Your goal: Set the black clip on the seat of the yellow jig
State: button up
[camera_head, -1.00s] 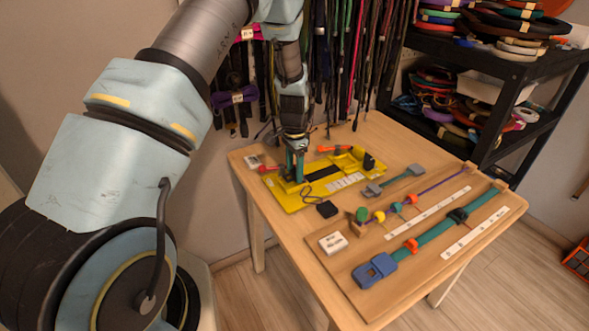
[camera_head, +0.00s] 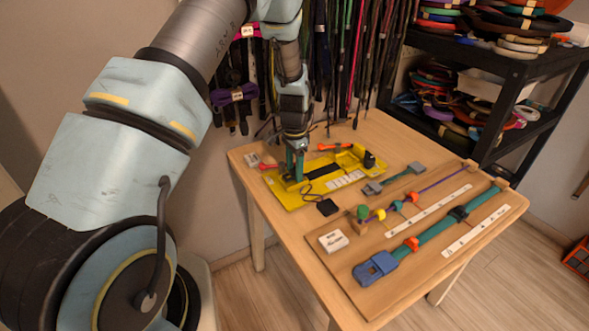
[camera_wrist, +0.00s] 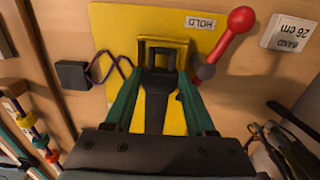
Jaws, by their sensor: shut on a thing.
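The yellow jig (camera_head: 288,199) lies flat at the back left of the table, and its plate fills the top of the wrist view (camera_wrist: 122,22). My gripper (camera_head: 296,178) points down over the jig's left part. In the wrist view its two green fingers (camera_wrist: 162,78) are closed on the black clip (camera_wrist: 154,92), a dark piece with a frame-like far end. The clip is over a raised yellow part of the jig. I cannot tell whether it touches the seat, as the fingers and clip cover it. In the head view the fingers hide the clip.
A red-knobbed lever (camera_wrist: 240,20) stands close beside the fingers. A black block (camera_wrist: 72,75) with a thin purple cord lies at the jig's near edge. A board with a teal strap (camera_head: 436,232) fills the table's right side.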

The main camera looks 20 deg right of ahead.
jog(key=shift+f, duration=0.25)
jog(key=o, duration=1.4)
jog(key=shift+c, duration=0.2)
jog(key=shift+r, duration=0.1)
jog(key=shift+w+r, duration=0.1)
jog(key=shift+w, duration=0.05)
jog(key=shift+r+b, duration=0.25)
jog(key=shift+b, duration=0.05)
notch_tip(320, 180, up, 10)
jog(key=b, duration=0.3)
jog(key=s+a+r+n, duration=0.2)
jog(key=a+r+n, duration=0.15)
jog(key=a, duration=0.55)
jog(key=s+a+r+n, duration=0.2)
jog(key=a+r+n, duration=0.15)
jog(key=a, duration=0.55)
jog(key=s+a+n+t, duration=0.1)
jog(key=s+a+n, duration=0.6)
jog(key=s+a, duration=0.2)
jog(key=a, duration=0.2)
jog(key=shift+s+a+r+n+t, duration=0.25)
jog(key=shift+s+a+n+t, duration=0.05)
jog(key=shift+s+a, duration=0.1)
